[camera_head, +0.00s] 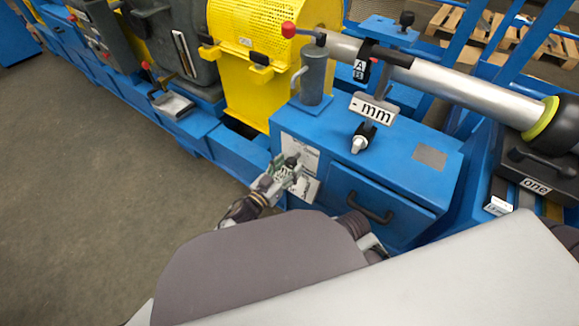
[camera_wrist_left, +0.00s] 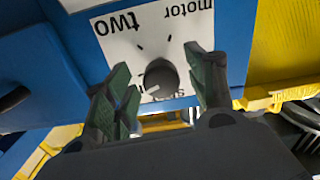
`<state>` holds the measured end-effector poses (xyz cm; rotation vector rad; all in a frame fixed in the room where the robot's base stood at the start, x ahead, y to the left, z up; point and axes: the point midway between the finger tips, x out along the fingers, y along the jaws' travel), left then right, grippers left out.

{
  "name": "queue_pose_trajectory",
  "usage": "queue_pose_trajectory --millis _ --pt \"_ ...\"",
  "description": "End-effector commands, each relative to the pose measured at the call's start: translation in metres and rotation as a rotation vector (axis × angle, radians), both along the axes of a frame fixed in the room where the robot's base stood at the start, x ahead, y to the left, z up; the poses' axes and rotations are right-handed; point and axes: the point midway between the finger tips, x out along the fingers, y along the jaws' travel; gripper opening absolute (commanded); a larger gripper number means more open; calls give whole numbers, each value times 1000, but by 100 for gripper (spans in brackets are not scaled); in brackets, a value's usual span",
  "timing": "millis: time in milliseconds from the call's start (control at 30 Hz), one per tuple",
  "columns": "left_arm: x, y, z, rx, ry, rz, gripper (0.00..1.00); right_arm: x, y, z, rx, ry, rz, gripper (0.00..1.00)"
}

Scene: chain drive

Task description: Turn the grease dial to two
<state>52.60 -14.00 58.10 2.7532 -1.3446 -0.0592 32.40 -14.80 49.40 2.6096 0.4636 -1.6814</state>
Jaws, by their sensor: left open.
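The dial (camera_wrist_left: 161,79) is a round dark knob on a white label plate (camera_wrist_left: 150,32) in the left wrist view. The plate appears upside down there, with "two" at upper left and "motor" at upper right. A light mark on the knob points toward lower left. Lettering below the knob is mostly hidden. My left gripper (camera_wrist_left: 160,88) is open, with a green-padded finger on either side of the knob; I cannot tell whether they touch it. In the head view my left gripper (camera_head: 284,179) is at the white plates on the blue cabinet's front.
The blue cabinet (camera_head: 340,155) has a drawer with a dark handle (camera_head: 358,208) right of the gripper. On top stand a grey cylinder (camera_head: 315,75) with a red-knobbed lever and a "mm" sign (camera_head: 373,108). A yellow guard (camera_head: 262,40) rises behind. Floor at left is clear.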

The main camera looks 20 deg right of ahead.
Motion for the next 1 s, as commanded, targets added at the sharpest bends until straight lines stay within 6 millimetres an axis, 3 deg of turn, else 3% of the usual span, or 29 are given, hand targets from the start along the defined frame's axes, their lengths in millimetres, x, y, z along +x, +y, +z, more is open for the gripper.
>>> queue_pose_trajectory --millis 133,500,867,1000 --pt "5 -6 0 -1 0 0 56 -5 1 -10 8 6 -2 40" --pt "6 -8 1 -1 1 0 56 0 2 -7 12 -11 -5 40" --pt "6 -8 1 -1 1 0 11 2 3 -6 15 -12 -7 40" --pt "6 -8 1 1 -1 0 10 1 3 -6 15 -11 -8 40"
